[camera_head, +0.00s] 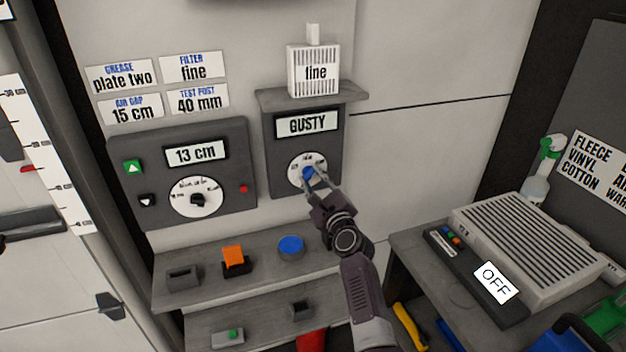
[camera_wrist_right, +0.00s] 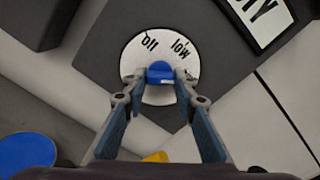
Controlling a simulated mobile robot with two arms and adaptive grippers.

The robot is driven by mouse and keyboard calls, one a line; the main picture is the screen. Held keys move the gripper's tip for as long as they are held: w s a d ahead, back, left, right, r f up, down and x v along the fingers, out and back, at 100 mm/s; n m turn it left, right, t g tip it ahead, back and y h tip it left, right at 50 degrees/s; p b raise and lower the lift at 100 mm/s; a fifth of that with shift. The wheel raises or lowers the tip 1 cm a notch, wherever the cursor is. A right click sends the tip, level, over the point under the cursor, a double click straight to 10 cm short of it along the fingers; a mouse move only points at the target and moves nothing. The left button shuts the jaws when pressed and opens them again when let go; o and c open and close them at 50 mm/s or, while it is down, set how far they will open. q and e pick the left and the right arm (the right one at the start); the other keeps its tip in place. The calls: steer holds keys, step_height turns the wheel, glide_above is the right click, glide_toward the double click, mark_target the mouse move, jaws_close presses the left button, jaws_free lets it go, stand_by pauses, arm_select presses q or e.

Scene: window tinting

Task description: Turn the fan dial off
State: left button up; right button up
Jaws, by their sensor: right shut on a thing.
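The fan dial is a blue knob (camera_head: 308,173) on a round white face (camera_head: 293,166), set in a dark panel (camera_head: 274,150) whose display (camera_head: 307,123) reads GUSTY. In the right wrist view the blue knob (camera_wrist_right: 160,72) sits between my fingertips, and the white face (camera_wrist_right: 136,62) shows "off" and "low" above it. My right gripper (camera_head: 313,181) is shut on the knob; it also shows in the right wrist view (camera_wrist_right: 159,80). The fingers hide part of the face. My left gripper is not in view.
Another panel (camera_head: 140,205) reading 13 cm is at left. A shelf (camera_head: 205,287) below holds an orange block (camera_head: 233,256) and a blue disc (camera_head: 291,246). A grey grilled unit (camera_head: 535,240) stands right.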

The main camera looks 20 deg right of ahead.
steer(key=n, duration=1.1)
steer(key=shift+n, duration=0.4)
steer(key=n, duration=0.5)
steer(key=shift+n+p, duration=0.3)
steer(key=shift+p, duration=0.05)
steer(key=n, duration=0.4)
steer(key=shift+f+n, duration=0.1)
steer(key=shift+n, duration=0.3)
steer(key=o, duration=1.1)
